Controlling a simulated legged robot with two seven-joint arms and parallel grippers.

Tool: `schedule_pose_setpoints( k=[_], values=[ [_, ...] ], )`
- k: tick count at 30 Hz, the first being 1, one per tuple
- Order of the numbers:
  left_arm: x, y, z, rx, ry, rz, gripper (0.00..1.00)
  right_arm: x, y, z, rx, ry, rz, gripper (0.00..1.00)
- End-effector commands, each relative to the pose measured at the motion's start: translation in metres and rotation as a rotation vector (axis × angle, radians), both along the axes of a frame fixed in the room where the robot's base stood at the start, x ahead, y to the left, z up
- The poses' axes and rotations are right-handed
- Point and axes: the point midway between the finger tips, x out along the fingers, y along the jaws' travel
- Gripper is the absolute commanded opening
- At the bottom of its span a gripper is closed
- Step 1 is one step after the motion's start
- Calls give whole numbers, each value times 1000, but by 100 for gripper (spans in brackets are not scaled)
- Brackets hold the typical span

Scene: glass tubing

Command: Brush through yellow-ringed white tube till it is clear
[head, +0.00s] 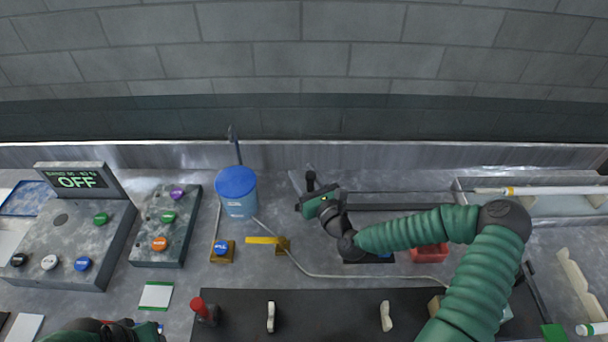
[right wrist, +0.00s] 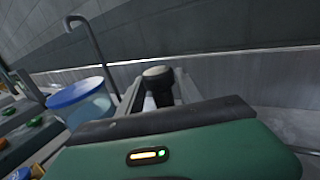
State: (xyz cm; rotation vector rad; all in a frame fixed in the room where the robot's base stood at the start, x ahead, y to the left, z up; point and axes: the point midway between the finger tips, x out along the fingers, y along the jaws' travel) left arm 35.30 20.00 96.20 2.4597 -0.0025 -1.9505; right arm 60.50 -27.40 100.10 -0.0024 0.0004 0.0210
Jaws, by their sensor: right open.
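The white tube with a yellow ring (head: 560,190) lies level at the far right, across a pale tray; the ring is near its left end. My right gripper (head: 314,204) is at the back middle, open, well left of the tube. Just beyond it stands an upright black-topped piece (head: 310,179), which also shows in the right wrist view (right wrist: 158,76) with a pale shaft below. I cannot tell whether this is the brush. My left gripper (head: 115,332) is cut off by the bottom left edge; its fingers are unclear.
A blue-lidded container (head: 237,185) stands left of my right gripper. A panel reading OFF (head: 75,182) and a button box (head: 166,225) are at left. A red tray (head: 429,253) sits under my right arm. A dark mat (head: 330,314) lies in front; a thin hose (head: 350,276) crosses the bench.

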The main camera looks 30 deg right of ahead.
Motion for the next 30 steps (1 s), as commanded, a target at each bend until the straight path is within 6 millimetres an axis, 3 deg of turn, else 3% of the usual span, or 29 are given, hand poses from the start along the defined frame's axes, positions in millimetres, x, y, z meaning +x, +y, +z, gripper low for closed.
schedule_pose_setpoints(
  k=[5, 14, 30],
  values=[
    [0, 0, 0, 0, 0, 0, 36, 0, -1, -1, 0, 1, -1, 40],
    [0, 0, 0, 0, 0, 0, 36, 0, -1, -1, -1, 0, -2, 1],
    [0, 0, 0, 0, 0, 0, 36, -1, -1, 0, -1, -1, 0, 0]
  ],
)
